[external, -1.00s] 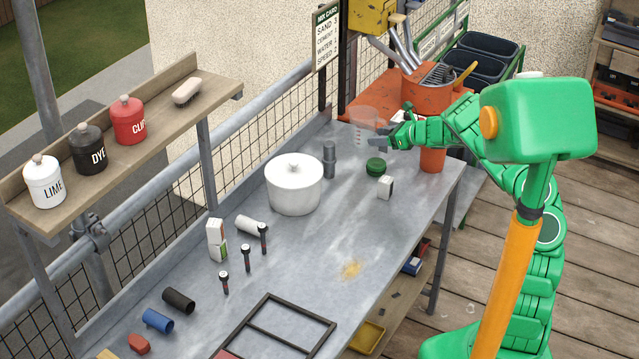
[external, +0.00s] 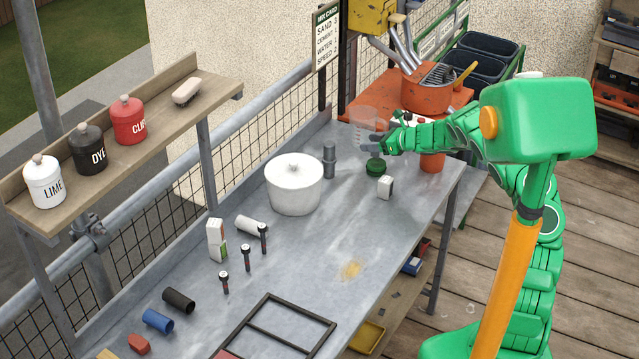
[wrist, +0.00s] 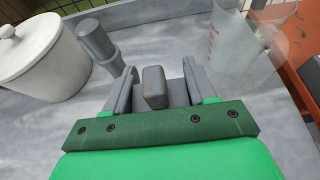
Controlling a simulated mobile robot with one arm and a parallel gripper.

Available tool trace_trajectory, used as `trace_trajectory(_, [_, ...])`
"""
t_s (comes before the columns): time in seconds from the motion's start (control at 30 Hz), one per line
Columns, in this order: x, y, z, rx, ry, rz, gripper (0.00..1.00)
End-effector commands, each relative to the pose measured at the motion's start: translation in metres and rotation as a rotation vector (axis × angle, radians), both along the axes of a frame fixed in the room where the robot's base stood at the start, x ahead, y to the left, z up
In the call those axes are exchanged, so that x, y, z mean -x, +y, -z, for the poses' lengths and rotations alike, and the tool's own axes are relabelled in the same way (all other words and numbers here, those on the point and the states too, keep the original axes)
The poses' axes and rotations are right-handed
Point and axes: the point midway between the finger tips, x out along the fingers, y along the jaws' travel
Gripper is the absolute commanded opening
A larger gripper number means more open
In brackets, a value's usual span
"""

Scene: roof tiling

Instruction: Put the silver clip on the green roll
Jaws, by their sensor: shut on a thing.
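My gripper (external: 370,145) is low over the far right part of the metal table. In the wrist view my gripper (wrist: 156,88) is shut on a small grey block-like piece that seems to be the silver clip (wrist: 154,86); it stands between the two grey fingers. The clip cannot be made out in the external view. The green roll (external: 375,168), short, round and dark green, sits on the table just below my fingertips. I cannot tell whether the clip touches it. The roll is hidden in the wrist view.
A clear measuring jug (external: 364,122) stands close behind my gripper. A grey cylinder (external: 329,160) and a lidded white pot (external: 294,186) are to the left. A small white box (external: 385,187) is in front of the roll. The table's middle is mostly clear.

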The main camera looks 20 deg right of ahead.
Motion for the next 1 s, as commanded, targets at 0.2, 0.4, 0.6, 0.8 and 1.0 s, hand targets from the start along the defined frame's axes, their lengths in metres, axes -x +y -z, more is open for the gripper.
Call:
trace_trajectory(0.2, [-0.004,0.001,0.003,0.0,-0.002,-0.002,0.1])
trace_trajectory(0.4, [-0.004,0.001,0.025,-0.001,0.001,-0.001,0.1])
trace_trajectory(0.6, [-0.005,0.001,0.036,0.0,-0.001,-0.001,0.1])
trace_trajectory(0.8, [-0.005,0.0,0.036,0.0,-0.001,0.0,0.1])
trace_trajectory(1.0, [-0.005,0.001,0.037,0.0,-0.001,0.0,0.68])
